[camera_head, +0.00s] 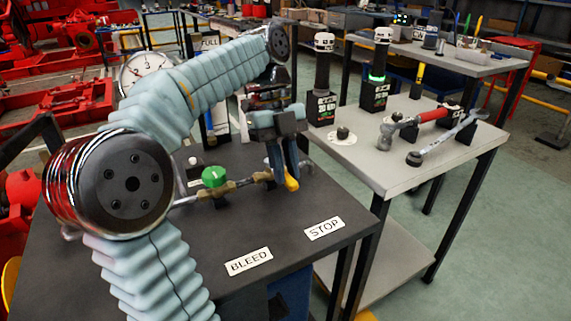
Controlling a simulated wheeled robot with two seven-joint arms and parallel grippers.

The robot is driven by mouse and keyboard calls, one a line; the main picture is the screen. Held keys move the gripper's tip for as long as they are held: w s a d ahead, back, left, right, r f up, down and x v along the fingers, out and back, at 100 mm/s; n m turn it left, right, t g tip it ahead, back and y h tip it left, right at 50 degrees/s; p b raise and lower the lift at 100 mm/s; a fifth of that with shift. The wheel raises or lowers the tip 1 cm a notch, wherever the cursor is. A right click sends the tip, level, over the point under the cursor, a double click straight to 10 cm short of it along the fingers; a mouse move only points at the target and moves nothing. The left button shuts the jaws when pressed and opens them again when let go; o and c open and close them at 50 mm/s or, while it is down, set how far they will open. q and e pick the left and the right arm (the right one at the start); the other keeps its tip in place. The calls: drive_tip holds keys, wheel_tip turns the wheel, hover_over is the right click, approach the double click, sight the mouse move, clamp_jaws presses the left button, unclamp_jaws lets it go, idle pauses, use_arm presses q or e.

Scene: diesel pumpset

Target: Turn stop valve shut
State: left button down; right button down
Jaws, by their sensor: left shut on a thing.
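The stop valve's yellow lever (292,184) shows at the right end of a brass and steel pipe run on the dark bench. My left gripper (285,165) comes down from above and is shut on this lever. The fingers hide most of the lever and the valve body, so its exact angle is hard to tell. A green knob (214,176) sits on the same pipe run to the left. The white STOP label (324,228) lies on the bench in front of the valve, with the BLEED label (249,261) to its left. My right gripper is not in view.
A round gauge (149,72) stands behind my left arm. A grey table (370,160) to the right holds black posts, a red-handled tool (420,118) and a wrench. The front of the dark bench (285,225) is clear around the labels.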

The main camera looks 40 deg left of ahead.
use_arm(q)
drive_tip(key=c, duration=1)
unclamp_jaws()
drive_tip(key=shift+c, duration=0.2)
drive_tip(key=shift+a+r, duration=0.15)
drive_tip(key=shift+r, duration=0.2)
drive_tip(key=w+a+p, duration=0.2)
drive_tip(key=w+a, duration=0.1)
drive_tip(key=a, duration=0.8)
drive_tip(key=shift+w+a+r, duration=0.15)
drive_tip(key=shift+w+a, duration=0.1)
drive_tip(key=shift+a, duration=0.05)
